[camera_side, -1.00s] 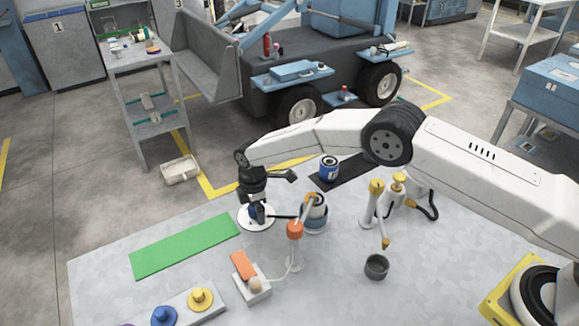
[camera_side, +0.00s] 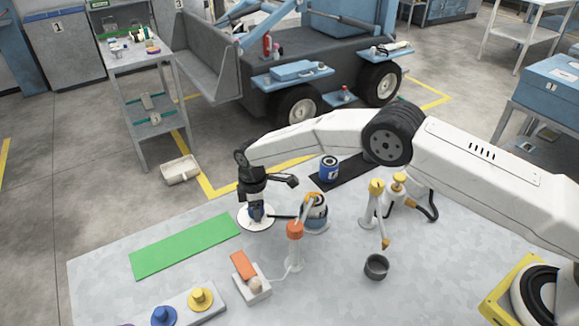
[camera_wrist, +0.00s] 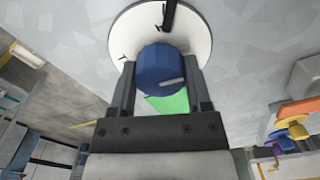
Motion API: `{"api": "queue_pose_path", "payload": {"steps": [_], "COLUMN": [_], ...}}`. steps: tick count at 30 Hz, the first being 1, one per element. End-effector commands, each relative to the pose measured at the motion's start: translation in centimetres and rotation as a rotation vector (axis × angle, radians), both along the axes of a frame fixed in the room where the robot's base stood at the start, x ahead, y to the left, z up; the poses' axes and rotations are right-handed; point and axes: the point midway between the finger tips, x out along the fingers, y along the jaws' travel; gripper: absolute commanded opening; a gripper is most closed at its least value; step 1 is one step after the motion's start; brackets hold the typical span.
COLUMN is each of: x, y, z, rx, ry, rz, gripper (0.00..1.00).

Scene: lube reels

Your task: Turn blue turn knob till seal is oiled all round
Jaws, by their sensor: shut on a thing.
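My gripper (camera_wrist: 160,90) is shut on the blue turn knob (camera_wrist: 161,69), with one finger on each side of it in the wrist view. The knob sits over a white round dial plate (camera_wrist: 123,38) with dark marks. In the side view my gripper (camera_side: 256,207) points down at the dial plate (camera_side: 246,224) and mostly hides the knob. An orange-capped post (camera_side: 295,230) stands in front of the canister. The seal's oil state is too small to tell.
A grey cup (camera_side: 376,267) and yellow-capped dispensers (camera_side: 376,187) stand to the right. A blue can (camera_side: 329,168) is behind on a black mat. A green mat (camera_side: 183,247), an orange-topped box (camera_side: 243,265), and yellow (camera_side: 200,298) and blue (camera_side: 163,315) knobs lie left and front.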

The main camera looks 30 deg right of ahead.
Motion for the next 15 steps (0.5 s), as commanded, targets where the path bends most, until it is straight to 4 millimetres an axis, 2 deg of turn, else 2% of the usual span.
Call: {"api": "queue_pose_path", "payload": {"steps": [15], "x": [0.01], "y": [0.03], "z": [0.05], "rx": [-0.001], "ry": [-0.001], "rz": [-0.467], "gripper": [0.04]}}
